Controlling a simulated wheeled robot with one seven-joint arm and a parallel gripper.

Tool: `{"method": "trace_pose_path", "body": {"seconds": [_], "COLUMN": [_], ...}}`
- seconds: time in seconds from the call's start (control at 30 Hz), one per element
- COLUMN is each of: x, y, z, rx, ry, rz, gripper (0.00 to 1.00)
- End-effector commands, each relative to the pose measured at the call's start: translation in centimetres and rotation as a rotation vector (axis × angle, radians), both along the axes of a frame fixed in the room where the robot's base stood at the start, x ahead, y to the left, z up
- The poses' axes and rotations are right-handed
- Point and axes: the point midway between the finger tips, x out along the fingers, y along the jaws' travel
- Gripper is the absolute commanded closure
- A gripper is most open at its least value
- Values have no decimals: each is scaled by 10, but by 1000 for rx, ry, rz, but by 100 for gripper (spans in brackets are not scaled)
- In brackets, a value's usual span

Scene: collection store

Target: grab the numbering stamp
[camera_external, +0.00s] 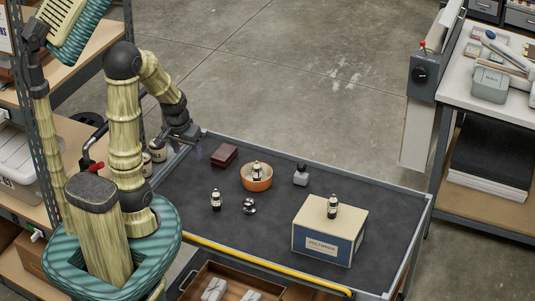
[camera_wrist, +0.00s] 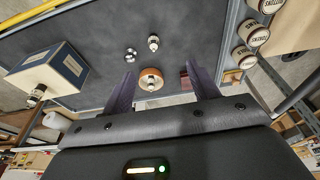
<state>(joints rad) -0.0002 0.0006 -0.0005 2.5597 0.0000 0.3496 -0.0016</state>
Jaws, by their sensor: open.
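I cannot tell for sure which thing is the numbering stamp. A small silvery metal thing (camera_external: 249,206) lies on the dark cart top, and it also shows in the wrist view (camera_wrist: 131,54). A small grey piece with a dark top (camera_external: 301,175) stands farther back, right of the bowl. My gripper (camera_external: 186,148) is open and empty, above the cart's far left corner. In the wrist view my two fingers (camera_wrist: 159,67) are spread wide, with the orange bowl showing between them and the silvery thing beyond.
The orange bowl (camera_external: 257,184) holds a small bottle (camera_external: 257,170). Another bottle (camera_external: 216,200) stands left of the silvery thing. A dark red box (camera_external: 224,155) lies near my gripper. A blue-and-cream box (camera_external: 325,244) carries a bottle (camera_external: 332,206). Lidded jars (camera_wrist: 256,32) stand beside the cart.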

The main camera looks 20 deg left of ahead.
Motion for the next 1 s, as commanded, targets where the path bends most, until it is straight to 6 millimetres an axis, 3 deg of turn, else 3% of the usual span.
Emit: {"method": "trace_pose_path", "body": {"seconds": [0.17, 0.37, 0.7, 1.0], "x": [17, 68, 151, 213], "y": [-6, -34, -111, -183], "z": [-12, -50, -126, -174], "rx": [-18, -114, -447, -847], "ry": [-6, -26, -5, 130], "rz": [51, 224, 613, 1041], "gripper": [40, 40, 40, 40]}}
